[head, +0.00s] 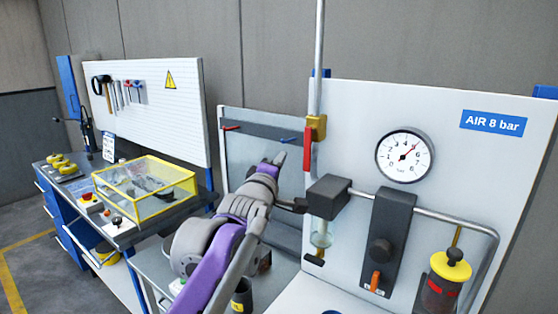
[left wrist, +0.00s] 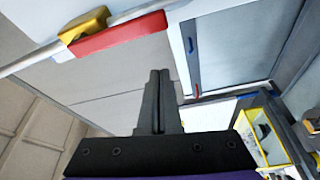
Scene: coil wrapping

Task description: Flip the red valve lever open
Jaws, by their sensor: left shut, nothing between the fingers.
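The red valve lever (head: 308,149) hangs down from the yellow valve body (head: 317,127) on the vertical pipe, roughly in line with the pipe. The red lever (left wrist: 122,36) and the yellow valve body (left wrist: 84,24) also show in the left wrist view, at upper left. My left gripper (head: 280,158) is just left of the lever in the head view, pointing up, with a visible gap between them. Its fingers (left wrist: 159,76) are shut together and empty, below the lever in the left wrist view. My right gripper is in neither view.
The white panel (head: 350,115) carries a round gauge (head: 405,156), a blue "AIR 8 bar" sign (head: 493,123) and a dark regulator block (head: 327,196) below the lever. A workbench with a yellow-framed clear box (head: 145,188) stands at left.

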